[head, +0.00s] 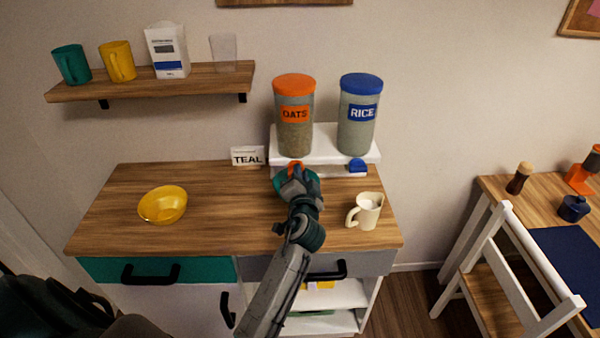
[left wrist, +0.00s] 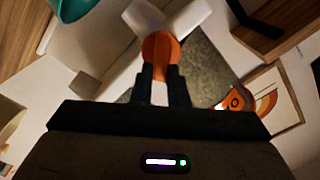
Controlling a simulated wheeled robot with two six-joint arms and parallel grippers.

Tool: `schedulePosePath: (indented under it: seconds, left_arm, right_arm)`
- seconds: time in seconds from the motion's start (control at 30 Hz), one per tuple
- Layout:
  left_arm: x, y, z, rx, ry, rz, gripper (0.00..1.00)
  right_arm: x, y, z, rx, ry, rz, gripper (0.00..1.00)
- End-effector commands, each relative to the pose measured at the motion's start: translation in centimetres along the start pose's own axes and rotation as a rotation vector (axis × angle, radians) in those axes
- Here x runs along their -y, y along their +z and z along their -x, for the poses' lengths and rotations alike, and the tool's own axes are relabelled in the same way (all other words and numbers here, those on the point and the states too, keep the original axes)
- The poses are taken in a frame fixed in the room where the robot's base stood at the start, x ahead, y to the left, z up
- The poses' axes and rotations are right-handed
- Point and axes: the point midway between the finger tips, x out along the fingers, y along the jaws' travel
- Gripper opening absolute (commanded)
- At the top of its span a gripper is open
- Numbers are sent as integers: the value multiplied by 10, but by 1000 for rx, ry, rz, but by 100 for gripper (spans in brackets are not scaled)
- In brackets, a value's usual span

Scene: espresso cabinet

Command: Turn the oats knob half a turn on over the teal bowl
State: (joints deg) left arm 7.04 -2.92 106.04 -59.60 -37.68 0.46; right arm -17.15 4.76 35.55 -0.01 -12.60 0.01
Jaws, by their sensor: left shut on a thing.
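The oats dispenser (head: 294,118) has an orange lid and label and stands on a white stand. Its orange knob (head: 294,164) is on the front of the stand, and it shows large in the left wrist view (left wrist: 160,48). My left gripper (head: 296,172) is shut on the oats knob, its two dark fingers (left wrist: 161,78) on either side of it. The teal bowl (head: 313,186) is under the knob, mostly hidden by my gripper. Its edge shows in the left wrist view (left wrist: 70,10). My right gripper is not in view.
The rice dispenser (head: 357,120) with its blue knob (head: 357,165) stands to the right. A cream jug (head: 366,211) is right of my arm. A yellow bowl (head: 163,204) and a TEAL card (head: 248,156) are to the left. The counter between is clear.

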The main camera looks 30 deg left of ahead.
Motion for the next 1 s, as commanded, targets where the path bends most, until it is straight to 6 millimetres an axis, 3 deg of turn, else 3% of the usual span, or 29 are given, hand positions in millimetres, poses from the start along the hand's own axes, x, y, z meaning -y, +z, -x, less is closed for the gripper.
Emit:
schedulePosePath:
  seconds: [0.6,1.0]
  left_arm:
    - [-4,0,-1,0,-4,-535,0]
    - [-5,1,-1,-1,-7,-690,0]
  right_arm:
    - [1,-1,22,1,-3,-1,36]
    - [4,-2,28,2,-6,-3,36]
